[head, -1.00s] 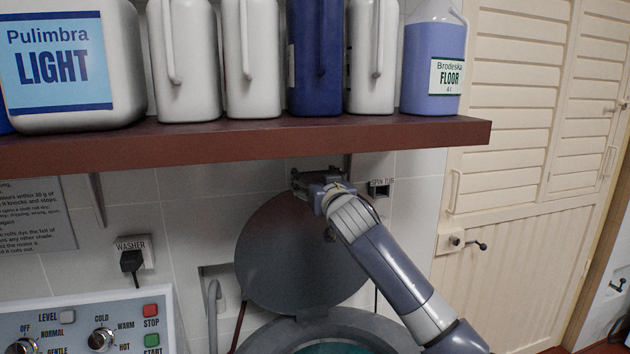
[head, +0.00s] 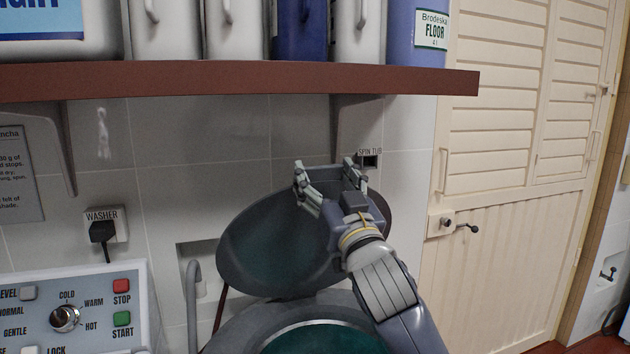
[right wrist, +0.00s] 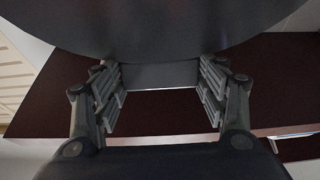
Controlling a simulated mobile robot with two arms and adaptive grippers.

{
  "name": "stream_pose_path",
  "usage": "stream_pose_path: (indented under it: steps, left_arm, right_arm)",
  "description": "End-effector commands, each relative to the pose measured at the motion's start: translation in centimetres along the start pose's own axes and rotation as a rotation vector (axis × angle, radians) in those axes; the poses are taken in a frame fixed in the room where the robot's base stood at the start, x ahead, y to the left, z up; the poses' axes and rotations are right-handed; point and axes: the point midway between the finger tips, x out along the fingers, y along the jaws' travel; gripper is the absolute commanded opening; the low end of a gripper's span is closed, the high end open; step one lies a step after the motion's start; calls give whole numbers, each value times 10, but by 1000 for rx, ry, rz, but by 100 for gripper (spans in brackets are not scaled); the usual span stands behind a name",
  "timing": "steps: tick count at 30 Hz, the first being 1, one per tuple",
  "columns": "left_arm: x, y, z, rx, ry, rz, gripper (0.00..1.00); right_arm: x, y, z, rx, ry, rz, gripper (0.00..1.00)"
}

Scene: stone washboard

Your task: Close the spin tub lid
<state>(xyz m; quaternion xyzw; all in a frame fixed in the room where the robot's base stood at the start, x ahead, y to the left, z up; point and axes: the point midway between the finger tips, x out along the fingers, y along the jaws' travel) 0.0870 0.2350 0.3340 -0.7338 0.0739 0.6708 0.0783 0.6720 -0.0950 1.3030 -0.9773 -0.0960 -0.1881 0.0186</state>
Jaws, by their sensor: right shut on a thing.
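The spin tub lid (head: 270,250) is a round, dark grey-green disc, tilted partway up above the spin tub (head: 310,340), whose round opening shows below it. My right gripper (head: 327,172) is at the lid's upper right rim, its arm covering the lid's right side. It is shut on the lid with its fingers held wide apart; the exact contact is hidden. In the right wrist view the lid (right wrist: 165,25) fills the top, close to the gripper's two fingers (right wrist: 160,85). My left gripper is not in view.
A red-brown shelf (head: 230,80) with several bottles hangs above the gripper. The washer control panel (head: 75,310) is at lower left. A hose (head: 192,300) stands left of the lid. A spin tub socket (head: 370,160) is on the wall, with a cream louvred door (head: 510,200) at right.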

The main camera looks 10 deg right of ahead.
Motion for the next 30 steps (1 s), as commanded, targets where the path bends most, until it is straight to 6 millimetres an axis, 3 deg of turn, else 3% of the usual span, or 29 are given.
stream_pose_path:
  steps: [1,6,13,19,30]
  left_arm:
    - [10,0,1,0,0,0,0]
    - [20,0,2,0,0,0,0]
    - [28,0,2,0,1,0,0]
    - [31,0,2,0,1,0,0]
    - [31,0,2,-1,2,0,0]
  right_arm:
    - [-14,0,6,2,-5,-1,24]
    - [-47,0,11,2,-10,0,24]
    - [-80,0,20,1,-15,0,24]
    - [-94,0,24,0,-18,0,24]
    - [-98,0,26,-1,-21,1,24]
